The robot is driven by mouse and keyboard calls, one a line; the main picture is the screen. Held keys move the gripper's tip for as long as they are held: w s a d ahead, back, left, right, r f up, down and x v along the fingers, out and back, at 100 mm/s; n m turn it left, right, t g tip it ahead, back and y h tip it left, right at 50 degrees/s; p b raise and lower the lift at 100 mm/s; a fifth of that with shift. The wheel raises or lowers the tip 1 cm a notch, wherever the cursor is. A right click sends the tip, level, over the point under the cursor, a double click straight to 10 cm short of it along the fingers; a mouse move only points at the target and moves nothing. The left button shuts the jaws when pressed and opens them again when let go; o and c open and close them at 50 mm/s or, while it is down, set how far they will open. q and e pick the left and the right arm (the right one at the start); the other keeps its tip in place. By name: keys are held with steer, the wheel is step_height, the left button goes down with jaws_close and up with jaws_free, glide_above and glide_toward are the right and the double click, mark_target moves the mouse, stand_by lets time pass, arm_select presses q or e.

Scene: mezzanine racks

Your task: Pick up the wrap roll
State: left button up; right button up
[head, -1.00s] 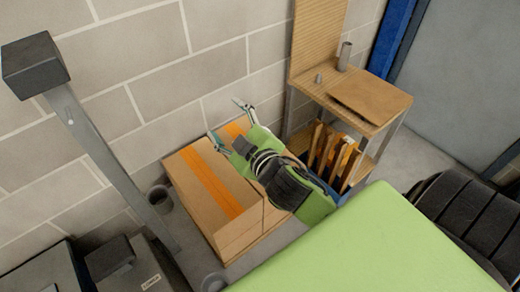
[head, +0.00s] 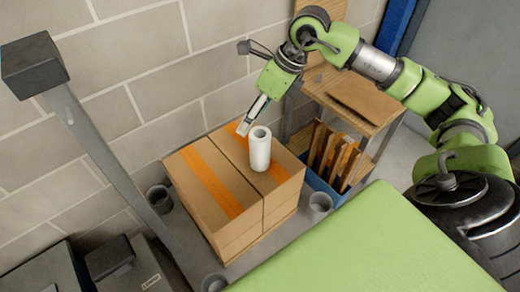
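The wrap roll (head: 260,152) is a white cylinder with a dark hole in its top. It stands upright on the taped cardboard boxes (head: 240,192). My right gripper (head: 244,87), on the green arm from the right, is above and behind the roll, near the wall. Its fingers are spread wide and nothing is between them. The lower finger's tip is close to the roll's top in the picture; I cannot tell the gap in depth. My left gripper is not in view.
A wooden bench (head: 359,96) stands right of the boxes, with a blue bin (head: 324,181) of upright boards below. Grey cups (head: 319,204) sit around the boxes. A slanted grey post (head: 112,160) rises at left. The block wall is close behind.

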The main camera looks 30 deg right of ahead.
steer(key=h, duration=0.2)
glide_toward(259, 137)
steer(key=shift+m, duration=0.3)
steer(key=p+x, duration=0.1)
steer(key=x, duration=0.1)
steer(key=p+x, duration=0.2)
steer(key=s+a+p+x, duration=0.1)
steer(key=x, duration=0.2)
steer(key=shift+a, duration=0.1)
steer(key=shift+w+f, duration=0.1)
steer(key=shift+f, duration=0.5)
jaws_close()
steer(key=shift+w+r, duration=0.1)
steer(key=shift+r, duration=0.05)
